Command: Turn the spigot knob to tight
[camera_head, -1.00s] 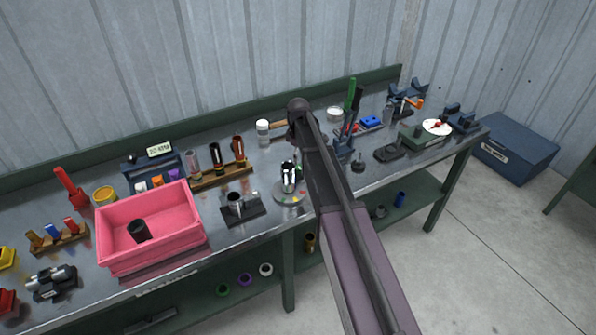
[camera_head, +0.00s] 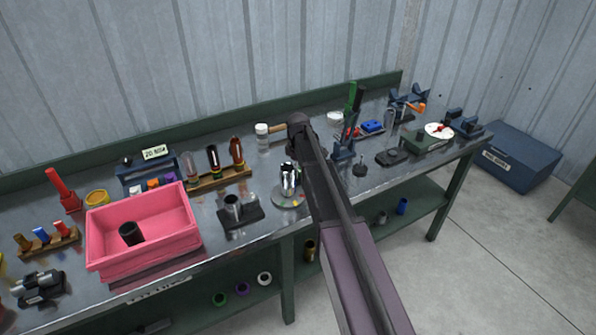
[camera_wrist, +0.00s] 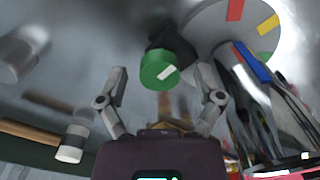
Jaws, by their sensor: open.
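In the wrist view a round green knob (camera_wrist: 160,68) with a white mark on its face sits on a dark body. My gripper (camera_wrist: 166,80) is open, one finger to the left of the knob and one to the right. Both fingers look apart from it. A pale round plate (camera_wrist: 207,22) with red, yellow and green marks is at the upper right. In the head view a round plate (camera_head: 284,200) with small coloured marks, probably the same one, lies left of my arm with a shiny cylinder (camera_head: 289,180) on it. My fingers and the knob cannot be made out there.
A pink bin (camera_head: 150,255) and a dark block with a metal tube (camera_head: 236,210) stand to the left. A mallet (camera_head: 264,131) lies behind, and it shows in the wrist view (camera_wrist: 72,143). Tools crowd the wrist view's right side (camera_wrist: 262,105). A dial (camera_head: 438,130) stands far right.

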